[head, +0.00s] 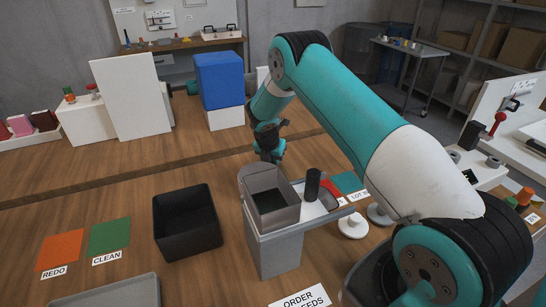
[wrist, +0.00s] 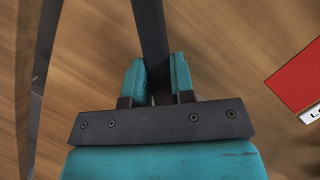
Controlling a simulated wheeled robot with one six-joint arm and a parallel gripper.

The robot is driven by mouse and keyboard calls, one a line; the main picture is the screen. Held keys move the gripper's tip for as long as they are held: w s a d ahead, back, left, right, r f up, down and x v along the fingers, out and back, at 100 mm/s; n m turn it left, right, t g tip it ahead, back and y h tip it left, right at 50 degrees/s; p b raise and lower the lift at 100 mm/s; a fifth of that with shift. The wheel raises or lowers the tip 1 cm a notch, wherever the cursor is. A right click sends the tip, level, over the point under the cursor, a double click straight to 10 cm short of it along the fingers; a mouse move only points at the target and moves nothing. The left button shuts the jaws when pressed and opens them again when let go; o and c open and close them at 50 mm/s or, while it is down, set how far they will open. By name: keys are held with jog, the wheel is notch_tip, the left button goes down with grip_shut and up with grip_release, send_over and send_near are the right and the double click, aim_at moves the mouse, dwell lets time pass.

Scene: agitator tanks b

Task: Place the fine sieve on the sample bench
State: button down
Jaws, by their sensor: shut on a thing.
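My gripper (head: 268,155) points down just behind a grey open box (head: 272,222) in the head view. In the wrist view my gripper (wrist: 158,80) is shut, its two teal fingers on either side of a long dark bar (wrist: 150,30). The bar runs out of the top of that view, so its far end is hidden. I cannot tell whether it is the handle of the fine sieve. A rounded grey rim (head: 249,172) shows behind the box, below my gripper, partly hidden. No bench in view is marked as the sample bench.
The grey box sits on a grey stand with a dark cylinder (head: 312,184) beside it. A black bin (head: 187,250) stands to its left, near orange (head: 61,250) and green (head: 109,237) mats. A blue box (head: 219,77) and white panel (head: 131,100) stand behind.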

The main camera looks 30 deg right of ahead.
jog(key=c, duration=1)
grip_release()
jog(key=shift+f, duration=0.15)
jog(key=shift+a+r, duration=0.15)
jog(key=shift+r, duration=0.35)
jog(key=b+v, duration=0.2)
jog(key=v, duration=1)
jog(key=s+a+r+m+y, duration=0.3)
jog(key=s+a+r+m, duration=0.5)
jog(key=a, duration=0.4)
jog(key=s+a+r+m+y, duration=0.1)
jog(key=s+a+r+m, duration=0.2)
jog(key=s, duration=0.6)
jog(key=s+a+r+m+g+y, duration=0.1)
jog(key=s+a, duration=0.4)
jog(key=s, duration=0.5)
jog(key=s+a+r+m+g+y, duration=0.1)
jog(key=s+a+r+m, duration=0.3)
jog(key=s, duration=0.6)
jog(key=shift+r+m+y, duration=0.3)
jog(key=shift+m+y, duration=0.6)
